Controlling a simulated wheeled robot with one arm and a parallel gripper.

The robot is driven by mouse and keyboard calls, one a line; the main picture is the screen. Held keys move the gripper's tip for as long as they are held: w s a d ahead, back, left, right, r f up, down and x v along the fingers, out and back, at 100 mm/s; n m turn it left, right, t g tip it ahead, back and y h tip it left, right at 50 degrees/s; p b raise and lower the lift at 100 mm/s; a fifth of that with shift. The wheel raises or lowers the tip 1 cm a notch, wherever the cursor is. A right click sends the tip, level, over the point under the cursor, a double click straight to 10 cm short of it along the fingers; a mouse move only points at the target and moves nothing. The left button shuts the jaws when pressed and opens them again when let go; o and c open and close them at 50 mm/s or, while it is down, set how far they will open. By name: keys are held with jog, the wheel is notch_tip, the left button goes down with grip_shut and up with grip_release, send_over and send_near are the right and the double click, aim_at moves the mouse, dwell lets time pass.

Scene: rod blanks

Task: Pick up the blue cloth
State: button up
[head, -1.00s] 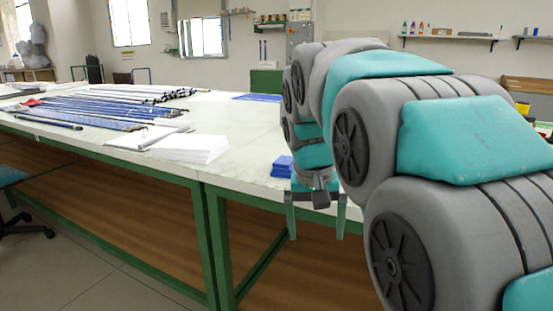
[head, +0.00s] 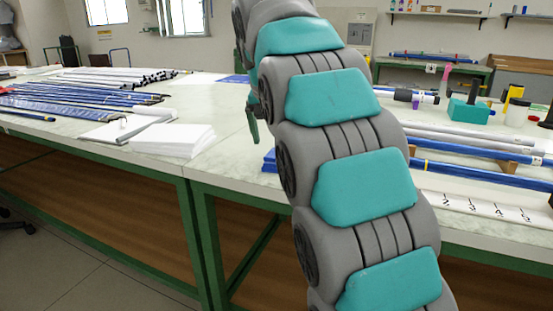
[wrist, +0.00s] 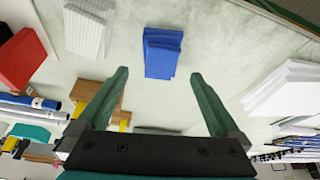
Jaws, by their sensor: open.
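The blue cloth (wrist: 162,53) is a folded stack lying on the pale table top. In the wrist view it is beyond my fingertips and roughly centred between them. In the head view only its left edge (head: 269,160) shows, with the rest hidden behind my arm. My gripper (wrist: 159,76) is open, with nothing between its two green fingers. In the head view a green finger (head: 252,120) shows left of my arm, above the table and apart from the cloth; the rest of the gripper is hidden.
A white paper stack (head: 173,140) lies left of the cloth. Blue and dark rods (head: 75,105) cover the table's left part. More rods (head: 480,165) and a numbered white strip (head: 480,206) lie at right. A red object (wrist: 20,58) and a white stack (wrist: 88,28) show in the wrist view.

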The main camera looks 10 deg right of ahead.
aim_at(276, 153)
jog(key=shift+p+x, duration=0.35)
jog(key=shift+x, duration=2.5)
jog(key=shift+a, duration=0.1)
jog(key=shift+c, duration=0.2)
jog(key=c, duration=1.3)
jog(key=shift+r, duration=0.1)
jog(key=shift+r+p, duration=0.3)
jog(key=shift+r, duration=4.55)
